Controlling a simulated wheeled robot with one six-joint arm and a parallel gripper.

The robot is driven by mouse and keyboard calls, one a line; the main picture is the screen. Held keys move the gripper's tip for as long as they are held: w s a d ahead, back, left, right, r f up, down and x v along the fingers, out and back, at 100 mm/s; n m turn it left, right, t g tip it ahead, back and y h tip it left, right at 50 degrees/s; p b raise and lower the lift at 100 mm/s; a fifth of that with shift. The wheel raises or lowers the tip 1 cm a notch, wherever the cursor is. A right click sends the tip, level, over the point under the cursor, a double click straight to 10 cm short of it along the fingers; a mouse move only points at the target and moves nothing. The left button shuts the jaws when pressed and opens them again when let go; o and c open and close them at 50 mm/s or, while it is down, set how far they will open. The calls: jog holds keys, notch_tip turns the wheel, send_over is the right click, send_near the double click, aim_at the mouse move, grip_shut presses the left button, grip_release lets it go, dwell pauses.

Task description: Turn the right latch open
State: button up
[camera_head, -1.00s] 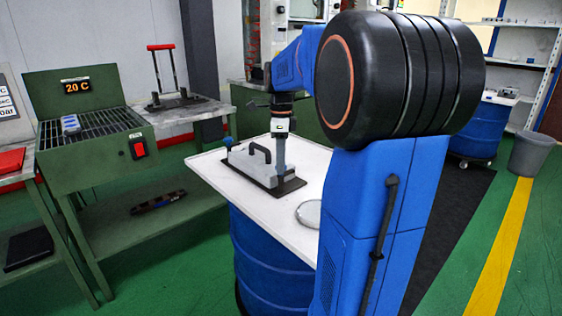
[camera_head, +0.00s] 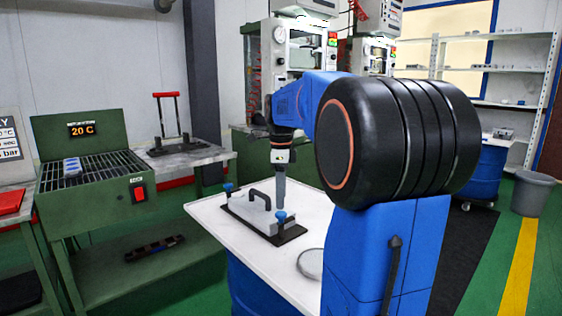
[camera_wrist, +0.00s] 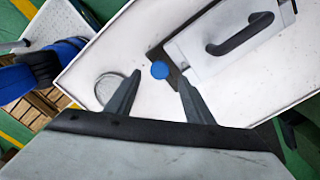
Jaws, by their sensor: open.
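The mould (camera_head: 250,213) is a pale grey block with a dark handle on a dark base plate, lying on a white table top. The right latch (camera_head: 281,216) has a blue knob at the near right end of the mould. In the wrist view, a blue latch knob (camera_wrist: 160,70) shows between and just beyond my fingertips. The left latch (camera_head: 228,187) has a blue knob at the far end. My gripper (camera_head: 280,205) points down by the right latch. In the wrist view my gripper (camera_wrist: 158,78) is open, its two fingers apart; contact with the knob cannot be told.
A round glassy disc (camera_head: 311,264) lies on the white table (camera_head: 213,209) near the mould. A green heating bench (camera_head: 95,215) reading 20 C stands left. A press stand with a red handle (camera_head: 167,95) is behind it. A blue drum supports the table.

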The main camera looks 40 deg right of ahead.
aim_at(281, 213)
notch_tip(281, 213, up, 13)
jog(key=shift+f, duration=0.2)
jog(key=shift+a, duration=0.1)
dwell(0.5)
jog(key=s+a+f+n+t, duration=0.2)
jog(key=s+a+f+n, duration=0.8)
jog(key=f+n, duration=0.3)
jog(key=s+a+f+n+t, duration=0.2)
jog(key=s+a+f+n, duration=0.9)
jog(key=a+f+n, duration=0.1)
notch_tip(281, 213, down, 2)
jog(key=shift+a+n+t, duration=0.35)
jog(key=shift+n+t, duration=0.05)
jog(key=shift+n, duration=0.5)
